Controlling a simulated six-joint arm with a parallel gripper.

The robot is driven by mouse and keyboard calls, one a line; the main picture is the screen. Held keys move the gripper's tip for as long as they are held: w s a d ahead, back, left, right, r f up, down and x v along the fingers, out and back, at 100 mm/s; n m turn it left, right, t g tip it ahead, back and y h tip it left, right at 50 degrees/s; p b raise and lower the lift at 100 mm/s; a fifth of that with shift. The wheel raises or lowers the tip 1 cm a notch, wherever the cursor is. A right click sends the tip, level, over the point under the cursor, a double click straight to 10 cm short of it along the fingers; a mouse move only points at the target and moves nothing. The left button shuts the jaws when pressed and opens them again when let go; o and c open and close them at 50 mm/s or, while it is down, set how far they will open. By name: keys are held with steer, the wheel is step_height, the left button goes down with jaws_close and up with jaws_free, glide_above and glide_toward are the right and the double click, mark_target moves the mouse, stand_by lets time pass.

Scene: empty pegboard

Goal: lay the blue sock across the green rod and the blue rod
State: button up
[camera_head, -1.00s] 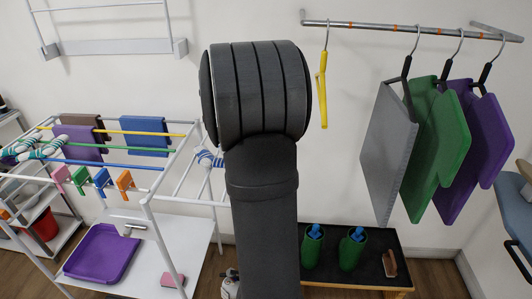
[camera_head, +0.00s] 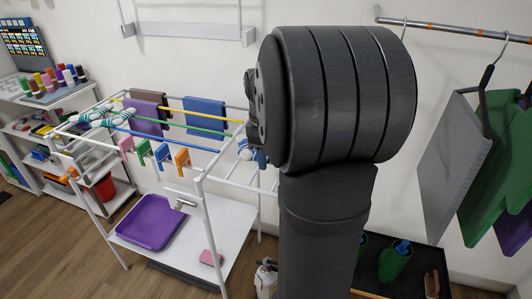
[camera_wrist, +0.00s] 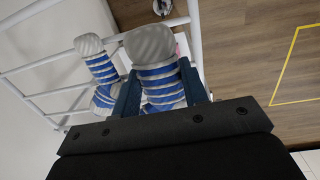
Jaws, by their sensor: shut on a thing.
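My gripper (camera_wrist: 160,92) is shut on the blue sock (camera_wrist: 158,75), a blue-and-white striped sock with grey ends. One part of it sits between the fingers and another hangs to the left. In the head view, a little of the sock (camera_head: 245,149) shows near the right end of the rack; my arm hides the rest and most of the gripper. The green rod (camera_head: 205,132) and the blue rod (camera_head: 170,139) run along the rack, the blue one nearer. The held sock appears beyond their right ends; whether it touches the rack is unclear.
Teal striped socks (camera_head: 90,118) lie at the rods' left part. Purple (camera_head: 146,122), brown and blue cloths (camera_head: 204,113) hang at the back near the yellow rod (camera_head: 175,108). Coloured clips (camera_head: 160,153) line the front. A purple tray (camera_head: 150,223) is on the shelf below.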

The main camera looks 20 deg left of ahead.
steer(key=shift+f, duration=3)
steer(key=o, duration=0.8)
steer(key=shift+o, duration=0.2)
step_height(320, 180, up, 17)
steer(key=s, duration=0.1)
steer(key=shift+a+r, duration=0.2)
step_height(320, 180, down, 16)
steer(key=w, duration=0.1)
steer(key=shift+d+f, duration=0.2)
steer(key=shift+f, duration=0.05)
